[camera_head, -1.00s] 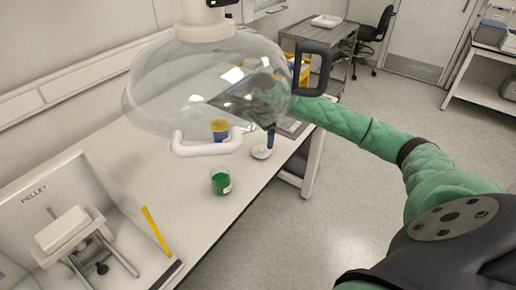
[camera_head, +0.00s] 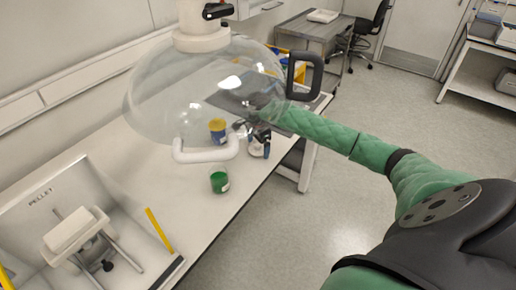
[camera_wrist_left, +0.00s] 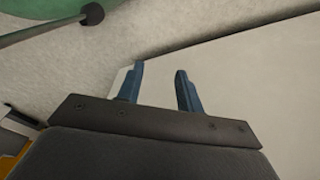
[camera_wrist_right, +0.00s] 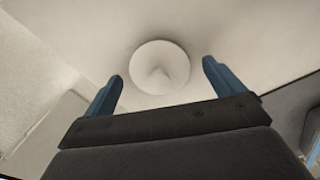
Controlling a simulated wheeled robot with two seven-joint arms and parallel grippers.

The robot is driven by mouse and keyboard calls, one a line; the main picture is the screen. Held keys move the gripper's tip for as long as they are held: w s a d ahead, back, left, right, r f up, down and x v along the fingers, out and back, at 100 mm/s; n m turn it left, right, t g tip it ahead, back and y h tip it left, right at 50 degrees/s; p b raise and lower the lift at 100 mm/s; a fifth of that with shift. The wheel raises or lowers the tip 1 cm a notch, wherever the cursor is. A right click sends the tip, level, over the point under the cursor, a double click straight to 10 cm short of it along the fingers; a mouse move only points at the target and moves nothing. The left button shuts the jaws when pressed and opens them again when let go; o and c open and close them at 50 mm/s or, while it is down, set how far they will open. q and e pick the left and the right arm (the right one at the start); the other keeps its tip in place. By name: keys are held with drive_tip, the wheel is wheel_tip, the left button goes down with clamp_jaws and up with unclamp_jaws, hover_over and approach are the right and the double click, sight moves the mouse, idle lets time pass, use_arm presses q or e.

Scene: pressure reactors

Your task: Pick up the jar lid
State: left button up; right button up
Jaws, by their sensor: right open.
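The jar lid (camera_wrist_right: 160,67) is a round white disc with a small raised part in its middle. It lies on the white bench and shows partly below my right gripper in the head view (camera_head: 257,153). My right gripper (camera_wrist_right: 162,78) is open and empty, its blue fingers on either side of the lid's line in the wrist view. In the head view the right gripper (camera_head: 261,136) is just over the lid. My left gripper (camera_wrist_left: 158,78) has its blue fingers apart with nothing between them; it does not show in the head view.
A green jar (camera_head: 219,183) and a blue-and-yellow jar (camera_head: 217,131) stand on the bench. A clear dome hood with a white handle (camera_head: 205,152) hangs in front of the view. A pellet stand (camera_head: 70,232) is at the left. The bench's near middle is clear.

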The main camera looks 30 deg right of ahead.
drive_tip(key=c, duration=1)
drive_tip(key=shift+c, duration=0.2)
